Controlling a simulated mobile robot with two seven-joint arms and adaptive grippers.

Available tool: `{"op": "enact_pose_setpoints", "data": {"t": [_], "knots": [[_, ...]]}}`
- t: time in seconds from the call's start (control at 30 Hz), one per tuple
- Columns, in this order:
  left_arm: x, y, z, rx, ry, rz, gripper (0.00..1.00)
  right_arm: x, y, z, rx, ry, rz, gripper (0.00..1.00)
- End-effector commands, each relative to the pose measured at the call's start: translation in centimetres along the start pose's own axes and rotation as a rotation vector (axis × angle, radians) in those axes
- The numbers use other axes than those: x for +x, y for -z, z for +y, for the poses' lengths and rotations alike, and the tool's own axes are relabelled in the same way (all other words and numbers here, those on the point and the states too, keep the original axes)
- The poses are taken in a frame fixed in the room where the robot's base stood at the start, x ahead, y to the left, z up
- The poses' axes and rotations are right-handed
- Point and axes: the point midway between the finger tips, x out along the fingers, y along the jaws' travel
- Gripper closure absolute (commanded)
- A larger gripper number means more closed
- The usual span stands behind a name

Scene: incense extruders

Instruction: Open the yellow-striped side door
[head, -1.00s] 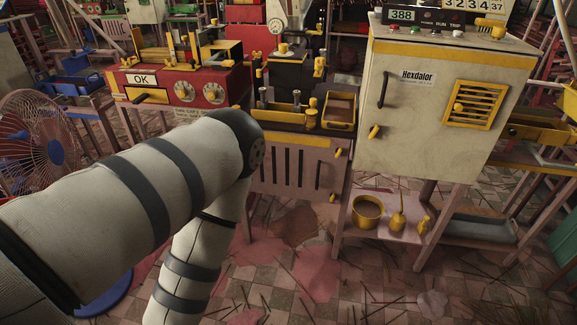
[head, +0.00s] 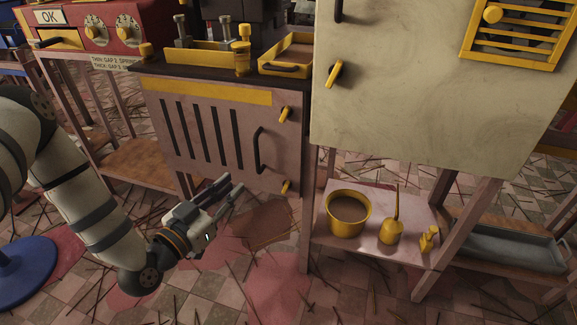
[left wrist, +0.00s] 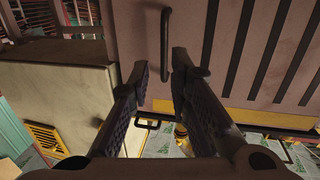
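The side door (head: 215,130) is pinkish, with a yellow stripe across its top, several dark vertical slots and a black bar handle (head: 260,150) near its right edge. It looks closed. Yellow latches sit near its right edge, an upper one (head: 286,114) and a lower one (head: 286,187). My left gripper (head: 236,188) is open and empty, in front of the door's lower part, below and left of the handle. In the left wrist view, the handle (left wrist: 165,45) shows beyond the fingertips, apart from them. My right gripper is not in view.
The cream cabinet (head: 420,100) stands close on the right, with a yellow latch and vent. A red machine (head: 105,30) is at upper left. Thin sticks litter the tiled floor.

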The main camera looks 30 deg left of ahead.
Motion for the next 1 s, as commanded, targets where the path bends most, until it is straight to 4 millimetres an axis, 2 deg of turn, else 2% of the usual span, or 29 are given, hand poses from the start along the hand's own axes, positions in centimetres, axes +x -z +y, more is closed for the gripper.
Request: {"op": "enact_pose_setpoints", "data": {"t": [0.17, 0.4, 0.53, 0.7, 0.93, 1.0], "knots": [[2.3, 0.8, -0.4, 0.009, 0.008, 0.036, 0.82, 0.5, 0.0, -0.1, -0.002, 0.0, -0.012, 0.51], [8.4, 0.6, -0.4, 0.008, 0.007, 0.029, 0.82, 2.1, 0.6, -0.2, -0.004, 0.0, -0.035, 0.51], [10.8, 0.7, -0.5, 0.007, 0.008, 0.026, 0.82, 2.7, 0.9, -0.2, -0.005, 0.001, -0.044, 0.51], [12.1, 0.9, -0.5, 0.006, 0.008, 0.026, 0.82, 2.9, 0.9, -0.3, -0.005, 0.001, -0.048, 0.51], [12.2, 1.1, -0.5, 0.005, 0.008, 0.026, 0.82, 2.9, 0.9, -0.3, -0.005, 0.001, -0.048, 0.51], [12.2, 1.0, -0.5, 0.005, 0.008, 0.025, 0.98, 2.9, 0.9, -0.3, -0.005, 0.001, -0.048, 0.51]]}}
